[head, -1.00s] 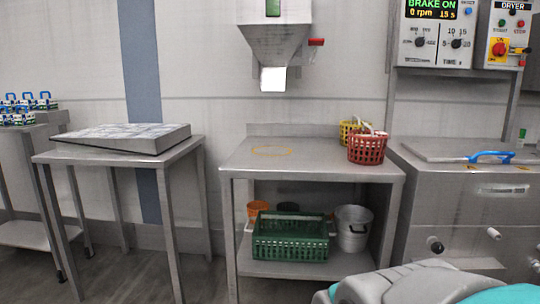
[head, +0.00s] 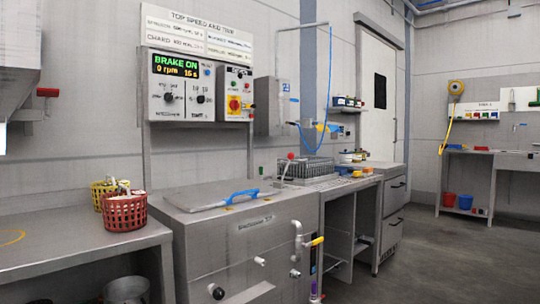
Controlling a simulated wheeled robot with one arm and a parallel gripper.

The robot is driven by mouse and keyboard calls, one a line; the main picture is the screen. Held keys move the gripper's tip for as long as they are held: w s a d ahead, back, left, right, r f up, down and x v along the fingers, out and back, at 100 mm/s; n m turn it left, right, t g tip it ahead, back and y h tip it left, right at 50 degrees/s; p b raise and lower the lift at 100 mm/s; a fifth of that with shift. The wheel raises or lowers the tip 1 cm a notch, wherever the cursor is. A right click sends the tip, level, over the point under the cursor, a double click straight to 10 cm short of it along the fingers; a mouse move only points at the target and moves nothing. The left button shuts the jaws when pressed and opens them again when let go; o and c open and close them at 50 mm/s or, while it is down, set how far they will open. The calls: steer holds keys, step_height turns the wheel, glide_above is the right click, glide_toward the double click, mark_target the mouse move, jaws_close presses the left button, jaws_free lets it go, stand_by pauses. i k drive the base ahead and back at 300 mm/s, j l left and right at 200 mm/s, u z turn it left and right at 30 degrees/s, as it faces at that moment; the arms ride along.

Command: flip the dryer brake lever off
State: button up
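The dryer (head: 205,232) is a steel cabinet at the centre, its flat lid (head: 206,195) lying closed with a blue handle (head: 243,195). The control panel (head: 200,85) above it shows "BRAKE ON" and 0 rpm on its display (head: 176,66). A red ball knob (head: 291,156) stands up at the dryer's right rear. A yellow-ended handle (head: 317,241) sits by a bent pipe at the front right. A black round knob (head: 217,292) is low on the front. I cannot tell which of these is the brake lever. My gripper is not in view.
A steel table (head: 70,250) at left holds a red basket (head: 124,213) and a yellow basket (head: 104,192). A grey crate (head: 308,171) sits on the counter right of the dryer. A sink bench (head: 485,155) stands far right. The floor (head: 415,265) at right is clear.

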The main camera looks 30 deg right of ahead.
mark_target(291, 155)
steer(key=z, duration=1.05)
steer(key=i+l+z, duration=0.1)
steer(key=i, duration=0.5)
steer(key=i+l, duration=0.2)
steer(key=i, duration=0.4)
steer(key=i+l+z, duration=0.15)
steer(key=i, duration=0.45)
